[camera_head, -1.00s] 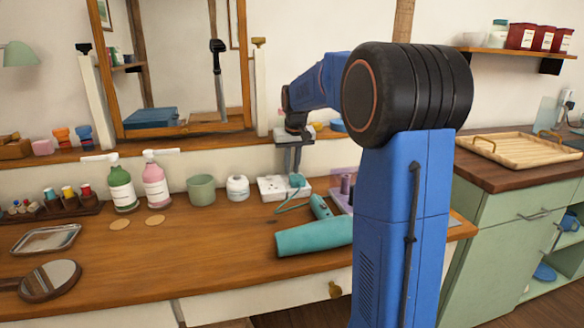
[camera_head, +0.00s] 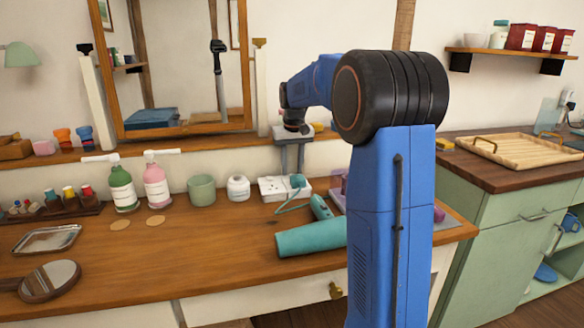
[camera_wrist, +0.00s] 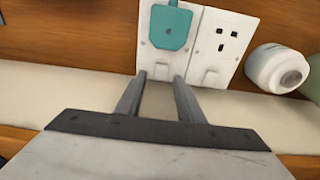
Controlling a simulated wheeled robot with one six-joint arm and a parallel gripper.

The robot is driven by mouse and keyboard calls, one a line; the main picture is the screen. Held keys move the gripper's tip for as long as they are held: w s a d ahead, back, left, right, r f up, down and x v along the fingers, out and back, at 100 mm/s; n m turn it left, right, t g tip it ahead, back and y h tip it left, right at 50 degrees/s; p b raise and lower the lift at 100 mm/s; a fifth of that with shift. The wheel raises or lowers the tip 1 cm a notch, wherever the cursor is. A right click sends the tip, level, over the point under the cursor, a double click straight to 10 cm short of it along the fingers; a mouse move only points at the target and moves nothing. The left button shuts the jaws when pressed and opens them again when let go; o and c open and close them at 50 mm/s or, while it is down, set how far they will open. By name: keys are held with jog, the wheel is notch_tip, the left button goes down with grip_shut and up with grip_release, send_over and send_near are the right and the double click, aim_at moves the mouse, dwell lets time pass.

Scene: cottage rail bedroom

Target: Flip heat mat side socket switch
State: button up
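A white double socket (camera_head: 271,187) sits at the back of the wooden dressing table. In the wrist view, its left half holds a teal plug (camera_wrist: 170,27) and its right outlet (camera_wrist: 222,38) is empty. A small white switch (camera_wrist: 160,72) shows below the plug and another switch (camera_wrist: 210,77) below the empty outlet. My gripper (camera_wrist: 159,76) is open and empty, its fingertips either side of the plug-side switch in the picture. I cannot tell whether they touch the plate. In the head view my gripper (camera_head: 290,160) hangs just above the socket. Neither switch's position is clear.
A white jar (camera_head: 238,188) stands beside the socket, with a green cup (camera_head: 201,190) further left. A teal cord (camera_head: 291,207) runs from the plug. A teal hand tool (camera_head: 320,207) and a teal roll (camera_head: 311,237) lie in front. A mirror (camera_head: 180,60) stands behind.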

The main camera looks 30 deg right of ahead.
notch_tip(320, 180, up, 17)
jog(key=s, duration=0.2)
jog(key=shift+a+r, duration=0.15)
jog(key=shift+a, duration=0.15)
jog(key=shift+s, duration=0.15)
dwell(0.5)
